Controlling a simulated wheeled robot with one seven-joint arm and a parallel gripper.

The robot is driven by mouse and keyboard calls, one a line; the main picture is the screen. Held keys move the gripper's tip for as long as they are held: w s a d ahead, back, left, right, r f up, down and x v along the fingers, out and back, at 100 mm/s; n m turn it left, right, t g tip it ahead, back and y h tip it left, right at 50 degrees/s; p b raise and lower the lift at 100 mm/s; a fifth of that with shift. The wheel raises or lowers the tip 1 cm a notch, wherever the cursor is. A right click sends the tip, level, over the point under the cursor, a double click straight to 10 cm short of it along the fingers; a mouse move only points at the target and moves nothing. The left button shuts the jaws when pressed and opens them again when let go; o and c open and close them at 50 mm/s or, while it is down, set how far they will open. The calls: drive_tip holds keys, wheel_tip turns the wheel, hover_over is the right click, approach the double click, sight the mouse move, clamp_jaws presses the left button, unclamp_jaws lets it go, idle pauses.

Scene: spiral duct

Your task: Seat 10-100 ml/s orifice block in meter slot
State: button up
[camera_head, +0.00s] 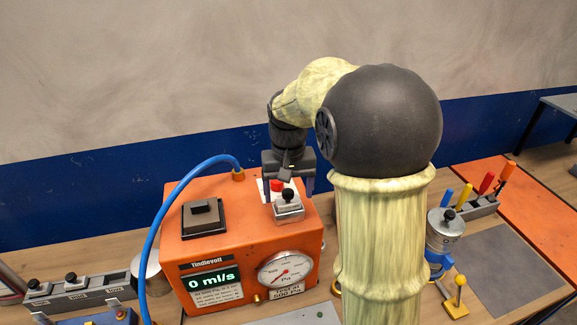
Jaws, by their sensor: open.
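The meter (180,270) is an orange box with a display reading 0 ml/s and a round Pa gauge (285,270). A silver block (288,210) with a round black knob sits at the right of its top face; I cannot read a range on it or tell whether it is fully down in a slot. My gripper (288,184) is open, pointing down, just behind and above this block, with its fingers apart on either side. A small red part and a white plate (265,192) show between the fingers, partly hidden by the gripper.
A dark square fitting (203,216) is on the meter's top left. A blue hose (160,225) arches from the meter's back. A grey rack (85,294) with black-knobbed blocks is at left. At right are a tool holder (480,206), a grey canister (444,230) and a grey mat (505,260).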

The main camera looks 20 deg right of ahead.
wheel_tip(320, 180, up, 10)
drive_tip(key=b, duration=0.1)
idle(0.8)
drive_tip(key=s+f+t, duration=0.1)
drive_tip(key=s+f, duration=0.6)
drive_tip(key=f, duration=0.3)
drive_tip(key=s+f+n+t, duration=0.1)
drive_tip(key=s+f, duration=0.5)
drive_tip(key=f, duration=0.3)
drive_tip(key=shift+s+f+t, duration=0.3)
drive_tip(key=shift+s+f, duration=0.1)
drive_tip(key=b+x, duration=0.2)
drive_tip(key=shift+s+f+b, duration=0.2)
drive_tip(key=shift+f+b, duration=0.05)
drive_tip(key=shift+b, duration=0.1)
